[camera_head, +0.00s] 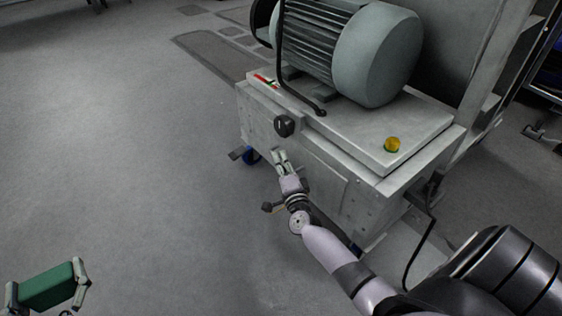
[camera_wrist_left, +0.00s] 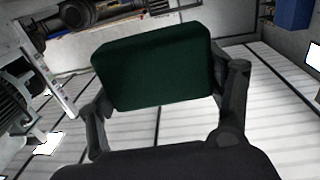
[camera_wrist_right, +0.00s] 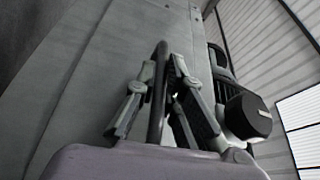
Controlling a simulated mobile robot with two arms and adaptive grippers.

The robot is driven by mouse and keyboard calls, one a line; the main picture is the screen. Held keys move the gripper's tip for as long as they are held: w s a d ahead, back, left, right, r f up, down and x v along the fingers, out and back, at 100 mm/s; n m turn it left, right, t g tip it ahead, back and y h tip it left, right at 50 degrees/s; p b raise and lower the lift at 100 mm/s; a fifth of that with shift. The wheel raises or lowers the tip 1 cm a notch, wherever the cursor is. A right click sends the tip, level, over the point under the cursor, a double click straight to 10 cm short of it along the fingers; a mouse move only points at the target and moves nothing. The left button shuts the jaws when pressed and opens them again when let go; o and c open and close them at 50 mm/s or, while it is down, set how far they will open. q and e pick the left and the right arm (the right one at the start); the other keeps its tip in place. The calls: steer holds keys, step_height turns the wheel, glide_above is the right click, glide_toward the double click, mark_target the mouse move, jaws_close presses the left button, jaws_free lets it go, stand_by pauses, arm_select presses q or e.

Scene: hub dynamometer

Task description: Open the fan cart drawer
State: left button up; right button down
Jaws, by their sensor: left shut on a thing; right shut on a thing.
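The fan cart (camera_head: 330,190) is a grey metal box in the middle of the head view, its front facing my right arm. My right gripper (camera_head: 281,160) is at that front, below a round black knob (camera_head: 284,125). In the right wrist view its fingers are closed around a dark upright bar, which looks like the drawer handle (camera_wrist_right: 158,95). The drawer front looks flush with the cart; I see no clear gap. My left gripper (camera_head: 46,288) is shut on a green block (camera_wrist_left: 155,70), at the lower left, away from the cart.
A black cable (camera_head: 418,255) hangs at the cart's right side. The floor (camera_head: 130,150) to the left is clear.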

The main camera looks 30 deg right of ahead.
steer(key=shift+a, duration=0.1)
stand_by(0.4)
arm_select(q)
step_height(320, 180, up, 4)
steer(key=p, duration=0.3)
steer(key=shift+f, duration=0.25)
steer(key=shift+a+r+p, duration=0.3)
steer(key=shift+a+p, duration=0.2)
steer(key=shift+a, duration=0.25)
steer(key=shift+s+a, duration=0.1)
steer(key=shift+a, duration=0.2)
arm_select(e)
steer(key=s+a, duration=0.1)
steer(key=a, duration=1.9)
steer(key=shift+s+a, duration=0.35)
steer(key=c, duration=1.7)
jaws_free()
